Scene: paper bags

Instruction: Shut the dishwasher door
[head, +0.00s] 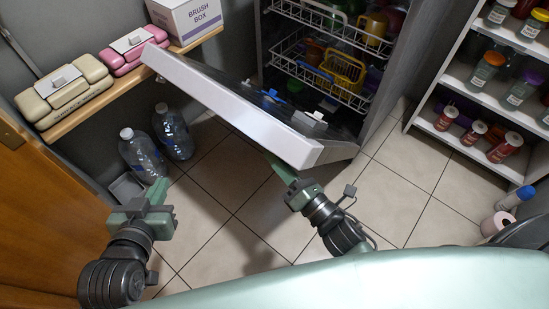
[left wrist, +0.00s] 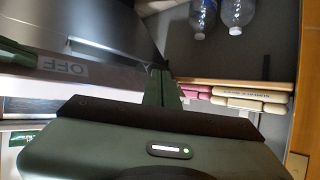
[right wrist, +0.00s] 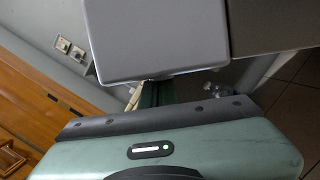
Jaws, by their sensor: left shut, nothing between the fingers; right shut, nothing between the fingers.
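The dishwasher door (head: 235,105) hangs partly open and slanted, its white edge facing me in the head view. The open dishwasher behind it shows racks (head: 325,65) with colourful dishes. My right gripper (head: 283,170) is shut and empty, with its fingertips under the door's near right end; I cannot tell whether they touch. In the right wrist view, a grey panel (right wrist: 150,40), apparently the door, stands just beyond the fingers (right wrist: 150,95). My left gripper (head: 158,190) is shut and empty, left of and apart from the door; its fingers also show in the left wrist view (left wrist: 160,88).
A wooden shelf (head: 105,95) at left holds a cream case (head: 63,95), a pink case (head: 133,50) and a brush box (head: 187,18). Clear bottles (head: 140,155) stand on the floor below. Shelves of jars (head: 475,85) stand at right. Floor tiles between my arms are clear.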

